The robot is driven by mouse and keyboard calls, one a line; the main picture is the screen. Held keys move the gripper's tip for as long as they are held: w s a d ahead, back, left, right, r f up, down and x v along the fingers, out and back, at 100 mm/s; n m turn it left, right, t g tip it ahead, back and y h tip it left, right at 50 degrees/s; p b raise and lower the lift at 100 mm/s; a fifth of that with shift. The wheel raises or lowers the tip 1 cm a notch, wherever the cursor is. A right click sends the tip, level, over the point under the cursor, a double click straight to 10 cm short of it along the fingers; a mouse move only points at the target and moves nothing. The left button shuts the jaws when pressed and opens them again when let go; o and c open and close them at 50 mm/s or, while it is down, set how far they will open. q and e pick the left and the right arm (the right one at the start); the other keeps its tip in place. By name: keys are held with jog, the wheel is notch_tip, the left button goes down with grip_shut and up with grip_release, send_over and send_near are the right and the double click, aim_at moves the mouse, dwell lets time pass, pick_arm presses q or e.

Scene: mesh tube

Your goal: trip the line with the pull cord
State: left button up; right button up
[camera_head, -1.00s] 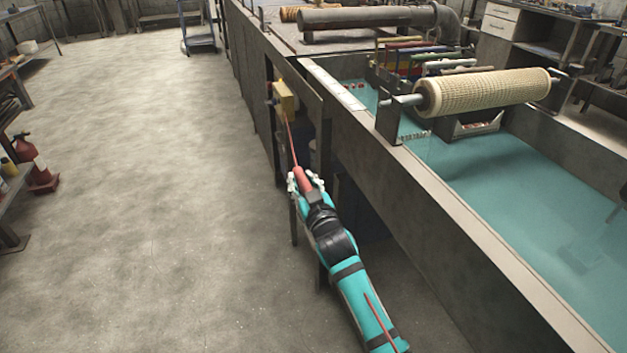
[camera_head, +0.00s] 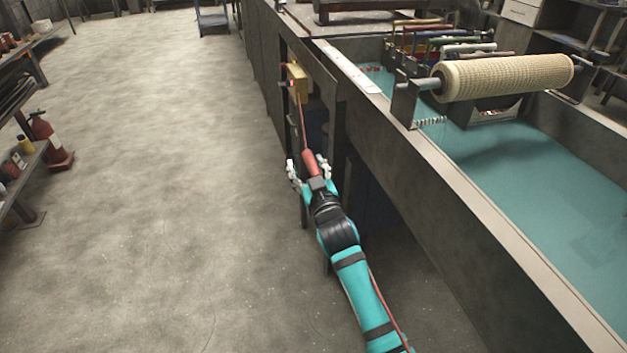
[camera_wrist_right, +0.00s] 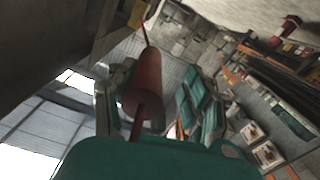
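The yellow switch box (camera_head: 298,83) is mounted on the side of the line, with a bright red light on its left face. The red pull cord (camera_head: 303,122) runs from it down to a red handle (camera_head: 311,161). The handle also shows in the wrist view (camera_wrist_right: 148,82), with cord at both ends. My right gripper (camera_head: 308,169) has its fingers spread on either side of the handle. It looks open, with the handle between the fingers; whether a finger touches it I cannot tell. My left gripper is not in view.
The line's long grey side wall (camera_head: 440,205) runs along the right of my arm. Above it are a teal bed (camera_head: 520,190) and a cream mesh roll (camera_head: 505,78). A fire extinguisher (camera_head: 46,135) stands by the left shelves. The floor between is clear.

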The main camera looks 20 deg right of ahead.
jog(key=s, duration=1.1)
jog(key=shift+s+d, duration=0.15)
jog(key=shift+d, duration=0.05)
jog(key=shift+f, duration=0.1)
